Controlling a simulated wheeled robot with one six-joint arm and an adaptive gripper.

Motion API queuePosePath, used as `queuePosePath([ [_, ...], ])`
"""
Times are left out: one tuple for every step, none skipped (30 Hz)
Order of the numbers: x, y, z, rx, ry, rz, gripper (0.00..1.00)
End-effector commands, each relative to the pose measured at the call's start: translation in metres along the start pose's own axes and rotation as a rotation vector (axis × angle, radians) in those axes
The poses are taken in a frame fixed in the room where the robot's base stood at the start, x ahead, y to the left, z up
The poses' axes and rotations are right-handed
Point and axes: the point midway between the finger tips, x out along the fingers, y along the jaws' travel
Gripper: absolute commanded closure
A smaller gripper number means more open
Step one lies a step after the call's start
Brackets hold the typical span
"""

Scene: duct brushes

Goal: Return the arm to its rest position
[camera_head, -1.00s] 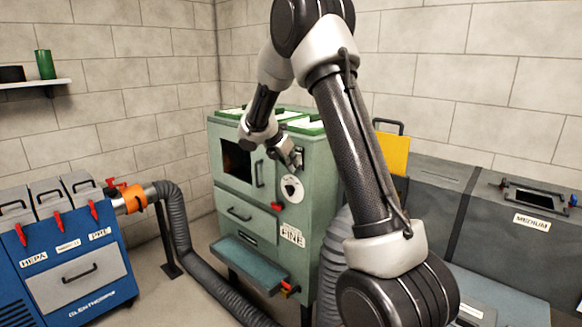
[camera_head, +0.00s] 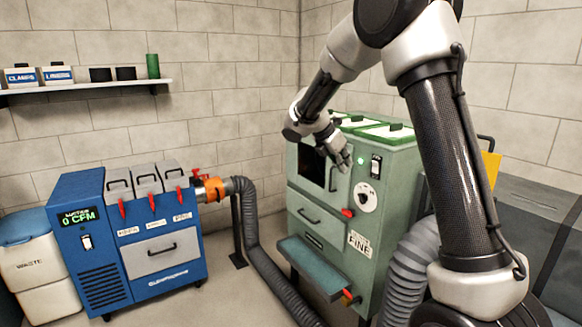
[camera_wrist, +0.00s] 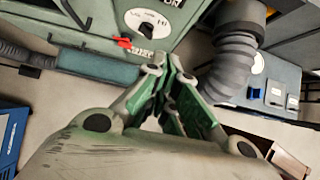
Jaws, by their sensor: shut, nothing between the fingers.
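My gripper (camera_head: 343,162) is in front of the green cabinet's upper front, close to its dark opening and the dial. In the wrist view my gripper (camera_wrist: 172,62) has its fingers together, with nothing held between them. My arm is bent in a high arch, with its elbow at the top of the head view. The green cabinet (camera_head: 325,217) labelled FINE has a dark opening, a door handle, a drawer and a round dial. It also shows in the wrist view (camera_wrist: 110,18), near the fingers. Whether the gripper touches the cabinet cannot be told.
A blue machine (camera_head: 90,243) reading 0 CFM stands left, joined by a grey hose (camera_head: 252,240). A waste bin (camera_head: 38,268) is at far left. A grey unit (camera_head: 535,215) and thick hose (camera_head: 410,270) are at right. Floor shows between machines.

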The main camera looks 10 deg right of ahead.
Motion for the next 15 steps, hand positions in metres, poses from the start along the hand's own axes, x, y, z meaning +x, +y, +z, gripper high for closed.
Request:
queuePosePath([
  [0.000,0.000,0.000,0.010,0.000,0.000,1.00],
  [0.000,0.000,0.000,0.025,0.000,0.000,1.00],
  [0.000,0.000,0.000,0.053,0.000,0.000,1.00],
  [0.000,0.000,0.000,0.083,0.001,-0.001,1.00],
  [0.001,-0.001,-0.002,0.123,0.006,-0.004,1.00],
  [0.003,-0.004,-0.005,0.187,0.019,-0.014,1.00],
  [0.006,-0.010,-0.011,0.240,0.034,-0.030,1.00],
  [0.010,-0.017,-0.018,0.298,0.049,-0.052,1.00],
  [0.016,-0.030,-0.029,0.380,0.072,-0.088,1.00],
  [0.017,-0.041,-0.036,0.450,0.090,-0.113,1.00],
  [0.015,-0.053,-0.041,0.526,0.108,-0.136,1.00],
  [0.011,-0.071,-0.046,0.631,0.132,-0.165,1.00],
  [0.007,-0.085,-0.049,0.710,0.151,-0.188,1.00],
  [0.003,-0.098,-0.051,0.783,0.167,-0.208,1.00],
  [-0.003,-0.114,-0.053,0.873,0.188,-0.232,1.00],
])
